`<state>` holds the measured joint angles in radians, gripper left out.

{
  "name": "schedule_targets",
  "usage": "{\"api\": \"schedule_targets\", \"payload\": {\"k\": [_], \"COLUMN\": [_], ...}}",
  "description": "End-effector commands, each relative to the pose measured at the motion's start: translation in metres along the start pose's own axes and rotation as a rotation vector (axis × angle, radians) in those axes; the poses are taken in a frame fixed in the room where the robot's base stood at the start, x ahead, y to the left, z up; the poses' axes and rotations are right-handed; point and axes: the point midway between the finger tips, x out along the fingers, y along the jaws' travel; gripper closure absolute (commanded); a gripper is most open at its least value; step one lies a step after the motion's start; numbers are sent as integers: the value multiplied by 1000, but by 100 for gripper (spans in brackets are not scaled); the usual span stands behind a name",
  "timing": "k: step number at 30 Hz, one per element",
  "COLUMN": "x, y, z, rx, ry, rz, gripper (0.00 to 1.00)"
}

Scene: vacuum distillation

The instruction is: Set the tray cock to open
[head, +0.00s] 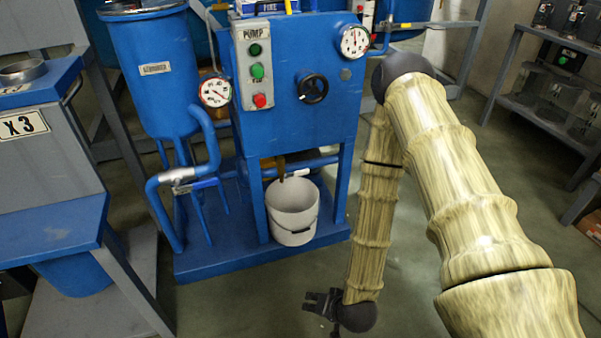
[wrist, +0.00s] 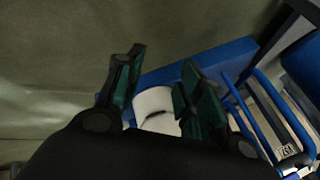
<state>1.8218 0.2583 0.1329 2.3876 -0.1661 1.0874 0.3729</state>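No part carries a readable "tray cock" label. A lever valve (head: 195,184) with a blue handle sits on the bent blue pipe, left of the bucket, in the head view. A brownish spout (head: 281,168) hangs above the white bucket (head: 292,212) under the blue cabinet. I cannot tell which is the cock or how it is set. My gripper (head: 316,303) is low, in front of and right of the bucket, apart from both. In the wrist view my gripper (wrist: 160,82) has its two fingers spread with nothing held, and the bucket (wrist: 158,108) shows beyond them.
A grey-blue bench (head: 45,225) is at left.

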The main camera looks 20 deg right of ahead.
Motion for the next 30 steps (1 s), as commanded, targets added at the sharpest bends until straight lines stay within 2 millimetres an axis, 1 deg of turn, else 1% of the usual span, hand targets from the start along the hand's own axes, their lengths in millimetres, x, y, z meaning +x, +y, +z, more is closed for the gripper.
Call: {"api": "schedule_targets", "payload": {"k": [1, 2, 3, 4, 5, 6, 8, 9, 12, 15, 18, 21, 25, 30], "x": [2, 2, 0, -2, -5, -11, -21, -30, -51, -70, -82, -87, -82, -67], "y": [-18, -30, -44, -54, -64, -77, -92, -102, -118, -128, -132, -135, -139, -149], "z": [-26, -41, -62, -79, -95, -117, -148, -168, -209, -239, -256, -264, -272, -290], "rx": [80, 129, 194, 245, 294, 360, 452, 508, 629, 715, 764, 787, 789, 787], "ry": [73, 115, 172, 213, 253, 305, 376, 419, 506, 567, 599, 614, 617, 616], "rz": [-65, -107, -166, -210, -257, -320, -413, -475, -611, -719, -785, -816, -823, -822], "gripper": [62, 62, 62, 62, 62, 62, 62, 62, 62, 62, 62, 62, 62, 62]}}
